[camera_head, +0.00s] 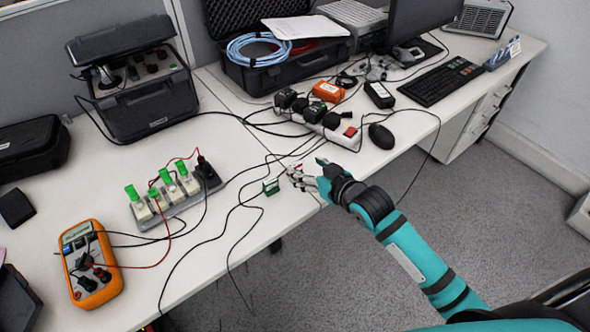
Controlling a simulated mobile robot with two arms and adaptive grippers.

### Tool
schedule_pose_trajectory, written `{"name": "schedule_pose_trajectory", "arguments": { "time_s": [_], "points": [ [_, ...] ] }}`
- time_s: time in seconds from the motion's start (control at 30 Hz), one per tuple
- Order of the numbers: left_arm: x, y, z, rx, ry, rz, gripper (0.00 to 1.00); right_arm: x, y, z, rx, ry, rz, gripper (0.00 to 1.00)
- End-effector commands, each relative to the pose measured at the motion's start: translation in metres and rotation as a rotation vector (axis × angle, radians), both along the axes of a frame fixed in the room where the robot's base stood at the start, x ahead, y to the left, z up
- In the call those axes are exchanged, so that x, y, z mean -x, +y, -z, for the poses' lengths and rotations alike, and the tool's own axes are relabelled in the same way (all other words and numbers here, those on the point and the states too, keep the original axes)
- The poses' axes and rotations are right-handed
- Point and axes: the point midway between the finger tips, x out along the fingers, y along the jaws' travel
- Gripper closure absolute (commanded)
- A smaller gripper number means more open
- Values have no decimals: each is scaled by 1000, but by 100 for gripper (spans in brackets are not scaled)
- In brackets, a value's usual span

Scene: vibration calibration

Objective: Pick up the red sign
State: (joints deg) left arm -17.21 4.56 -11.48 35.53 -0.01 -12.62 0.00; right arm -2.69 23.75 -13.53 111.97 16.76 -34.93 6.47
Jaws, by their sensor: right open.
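My right arm comes in from the lower right, and my right gripper (303,177) is open at the front edge of the white table (228,139). A small red piece (297,167), perhaps the red sign, shows right at the fingertips. It is too small to tell its shape or whether the fingers touch it. A small green sign-like piece (271,187) stands on the table just left of the gripper. My left gripper is not in view.
Black cables run over the table around the gripper. A power strip (326,128) with plugs and a black mouse (381,136) lie behind it. A row of green-topped connectors (176,195) and an orange multimeter (91,263) are at the left.

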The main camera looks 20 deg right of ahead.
Motion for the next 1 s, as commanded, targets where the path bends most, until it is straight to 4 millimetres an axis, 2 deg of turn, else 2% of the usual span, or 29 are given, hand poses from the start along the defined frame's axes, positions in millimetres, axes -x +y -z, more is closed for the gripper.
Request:
{"name": "schedule_pose_trajectory", "arguments": {
  "time_s": [0.23, 0.5, 0.8, 0.83, 1.0],
  "points": [
    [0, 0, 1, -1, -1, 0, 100, -15, 6, 9, -1, 2, 1, 35],
    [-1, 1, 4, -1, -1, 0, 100, -46, 18, 29, -1, 0, 1, 35],
    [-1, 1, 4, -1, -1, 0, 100, -51, 20, 31, 0, 0, 0, 35],
    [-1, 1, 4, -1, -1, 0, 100, -51, 20, 31, 0, 0, 0, 36],
    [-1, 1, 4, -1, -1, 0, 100, -51, 19, 31, 0, 1, 0, 58]
  ]
}}
